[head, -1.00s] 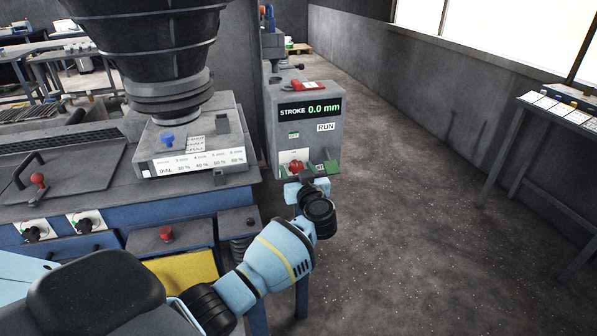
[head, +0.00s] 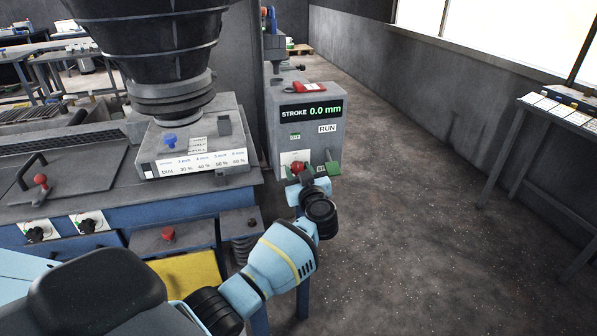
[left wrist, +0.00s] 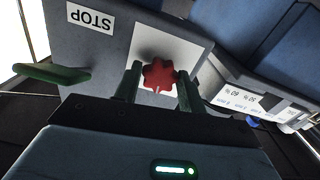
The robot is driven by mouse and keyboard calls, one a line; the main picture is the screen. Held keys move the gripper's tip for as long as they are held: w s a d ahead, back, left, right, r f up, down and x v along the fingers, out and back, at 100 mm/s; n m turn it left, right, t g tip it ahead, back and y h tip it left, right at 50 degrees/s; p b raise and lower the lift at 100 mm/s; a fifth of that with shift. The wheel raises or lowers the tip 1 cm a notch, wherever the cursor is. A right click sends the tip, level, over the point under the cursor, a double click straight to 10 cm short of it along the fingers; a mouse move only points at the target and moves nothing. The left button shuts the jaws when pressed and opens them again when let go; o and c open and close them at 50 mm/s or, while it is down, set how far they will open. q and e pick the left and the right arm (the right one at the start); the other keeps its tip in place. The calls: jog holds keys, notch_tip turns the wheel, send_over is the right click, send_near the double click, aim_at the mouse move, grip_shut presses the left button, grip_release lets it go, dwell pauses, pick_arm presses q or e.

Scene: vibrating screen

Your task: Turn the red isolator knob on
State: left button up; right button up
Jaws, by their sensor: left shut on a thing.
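The red isolator knob (head: 298,167) is on a white plate low on the front of the grey control box (head: 276,130). In the left wrist view the lobed red knob (left wrist: 159,76) sits between the two green fingers of my left gripper (left wrist: 157,84), which is shut on it. In the head view my left gripper (head: 306,173) reaches the knob from the front and below. The display (head: 311,111) on the box reads STROKE 0.0 mm. My right gripper is not in view.
A green handle (head: 333,168) sticks out right of the knob; it also shows in the left wrist view (left wrist: 52,73). A red object (head: 310,87) lies on top of the box. The bench with the dial plate (head: 202,160) stands left.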

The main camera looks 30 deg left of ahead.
pick_arm(q)
jog(key=n, duration=0.3)
jog(key=shift+d+p, duration=0.1)
jog(key=shift+p, duration=0.3)
jog(key=n, duration=0.5)
jog(key=shift+n, duration=0.4)
jog(key=shift+f+n, duration=0.1)
jog(key=shift+n, duration=3.7)
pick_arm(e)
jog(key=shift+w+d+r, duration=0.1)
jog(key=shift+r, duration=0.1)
pick_arm(q)
jog(key=shift+b, duration=0.3)
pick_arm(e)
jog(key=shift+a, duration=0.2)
pick_arm(q)
jog(key=o, duration=0.9)
jog(key=shift+o, duration=0.2)
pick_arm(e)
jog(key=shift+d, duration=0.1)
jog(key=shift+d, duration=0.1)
